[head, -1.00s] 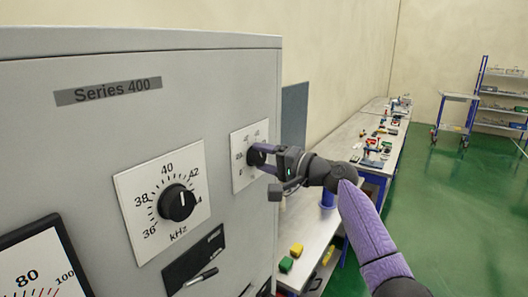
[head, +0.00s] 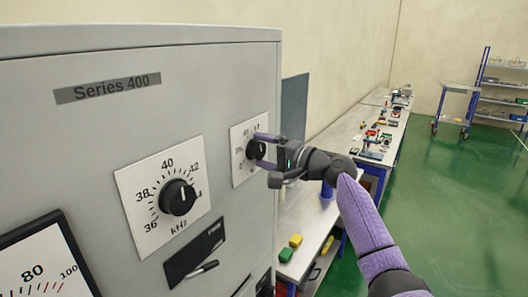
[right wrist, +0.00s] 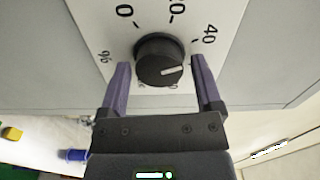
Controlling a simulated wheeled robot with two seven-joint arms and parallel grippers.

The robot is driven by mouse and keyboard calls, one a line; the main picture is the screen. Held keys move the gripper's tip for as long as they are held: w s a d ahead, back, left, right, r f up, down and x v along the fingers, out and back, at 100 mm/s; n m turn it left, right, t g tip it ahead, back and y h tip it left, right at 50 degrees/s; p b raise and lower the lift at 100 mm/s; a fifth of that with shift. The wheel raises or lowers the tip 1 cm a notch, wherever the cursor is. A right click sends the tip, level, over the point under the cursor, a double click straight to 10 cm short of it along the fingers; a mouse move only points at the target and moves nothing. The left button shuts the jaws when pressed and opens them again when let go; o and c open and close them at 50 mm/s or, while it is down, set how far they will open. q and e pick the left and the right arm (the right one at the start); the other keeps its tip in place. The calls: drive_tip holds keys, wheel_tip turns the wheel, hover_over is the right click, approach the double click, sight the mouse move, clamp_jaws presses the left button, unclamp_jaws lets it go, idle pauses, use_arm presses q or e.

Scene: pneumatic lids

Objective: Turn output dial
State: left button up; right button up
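The output dial is a round black knob (head: 255,150) on a white scale plate (head: 237,170) at the right of the grey cabinet front. In the right wrist view the knob (right wrist: 158,64) has a white mark pointing right, a little below the printed 40. My right gripper (head: 262,150) is open at the knob, with one purple finger above it and one below in the head view. The right wrist view shows the fingers on both sides of the knob, with narrow gaps. My left gripper is not in view.
A larger kHz dial (head: 177,197) sits left of the output dial. Below it is a dark panel with a switch lever (head: 202,268), and a meter (head: 38,265) is at lower left. A workbench (head: 310,225) with yellow and green blocks stands behind my right arm.

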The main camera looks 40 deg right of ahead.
drive_tip(key=shift+o, duration=0.4)
drive_tip(key=shift+s+d+f+b, duration=0.1)
drive_tip(key=shift+s+f+b, duration=0.05)
drive_tip(key=shift+s+b, duration=0.25)
drive_tip(key=b+v, duration=0.3)
drive_tip(key=v, duration=0.6)
drive_tip(key=shift+b, duration=0.4)
